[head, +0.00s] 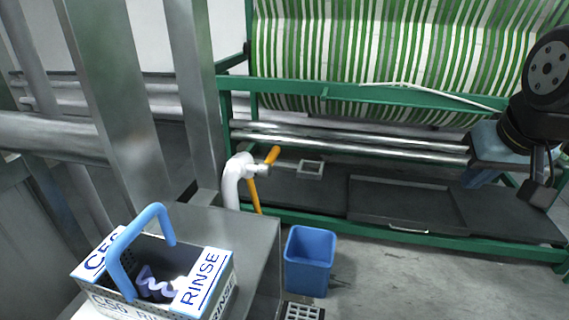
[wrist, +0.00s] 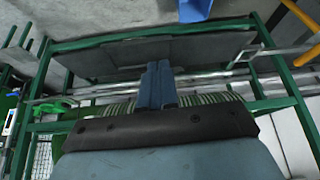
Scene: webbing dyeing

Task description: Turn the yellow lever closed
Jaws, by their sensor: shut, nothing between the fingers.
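The yellow lever (head: 272,156) sits on a white pipe (head: 233,180) left of centre in the head view, tilted up to the right. A second yellow piece (head: 254,197) hangs below it; I cannot tell how the two join. In the wrist view a yellow piece (wrist: 308,55) shows at the right edge. My gripper (head: 474,178) is at the right of the head view, well away from the lever, in front of the green frame. In the wrist view its fingers (wrist: 157,83) are together, with nothing between them.
A blue bin (head: 310,262) stands on the floor below the pipe. A box marked RINSE (head: 205,280) with a blue handle stands at lower left. Metal posts (head: 115,90) rise at left. A green frame (head: 340,95) with rollers and striped webbing (head: 370,50) stands behind.

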